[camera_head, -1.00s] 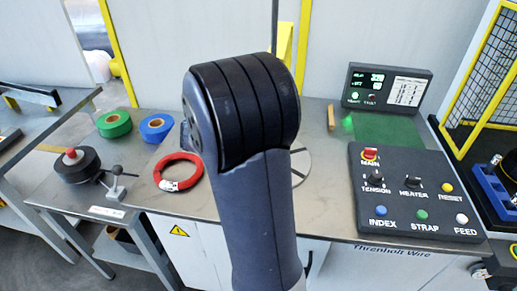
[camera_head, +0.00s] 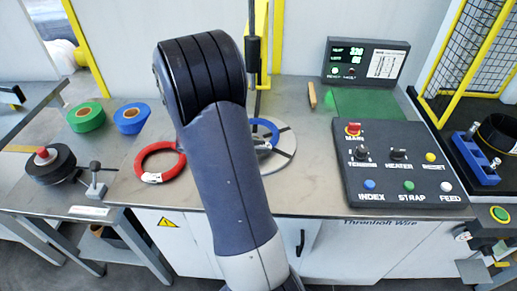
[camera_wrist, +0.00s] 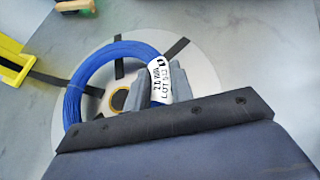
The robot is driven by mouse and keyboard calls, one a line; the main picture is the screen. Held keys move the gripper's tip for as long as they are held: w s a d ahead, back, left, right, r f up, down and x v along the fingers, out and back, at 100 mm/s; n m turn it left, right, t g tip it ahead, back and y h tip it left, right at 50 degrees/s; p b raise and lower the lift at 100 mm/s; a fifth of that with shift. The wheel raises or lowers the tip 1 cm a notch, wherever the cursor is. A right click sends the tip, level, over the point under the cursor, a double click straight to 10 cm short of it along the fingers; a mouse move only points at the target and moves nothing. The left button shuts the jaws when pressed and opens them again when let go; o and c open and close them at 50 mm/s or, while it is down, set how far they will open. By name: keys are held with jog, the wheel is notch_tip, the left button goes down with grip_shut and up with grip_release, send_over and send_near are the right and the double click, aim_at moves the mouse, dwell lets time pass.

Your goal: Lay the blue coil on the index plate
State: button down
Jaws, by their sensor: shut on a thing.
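The blue coil (camera_wrist: 76,92) is in the wrist view, with a white lot tag (camera_wrist: 159,82) on its near right side. My gripper (camera_wrist: 155,88) is shut on the coil at this tag. The coil lies over the round index plate (camera_wrist: 208,70), around its dark-centred hub (camera_wrist: 119,99), and sits left of the plate's middle. I cannot tell whether it touches the plate. In the head view, part of the blue coil (camera_head: 267,125) and the pale, slotted plate (camera_head: 286,146) show right of my arm, which hides the rest and my gripper.
A red coil (camera_head: 139,162) lies on the bench left of my arm. A control panel (camera_head: 402,170) and display (camera_head: 363,62) are at right. A yellow part (camera_wrist: 12,62) is left of the plate.

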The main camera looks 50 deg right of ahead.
jog(key=shift+f, duration=0.6)
jog(key=c, duration=1.3)
grip_release()
jog(key=shift+o, duration=0.2)
jog(key=v, duration=1.2)
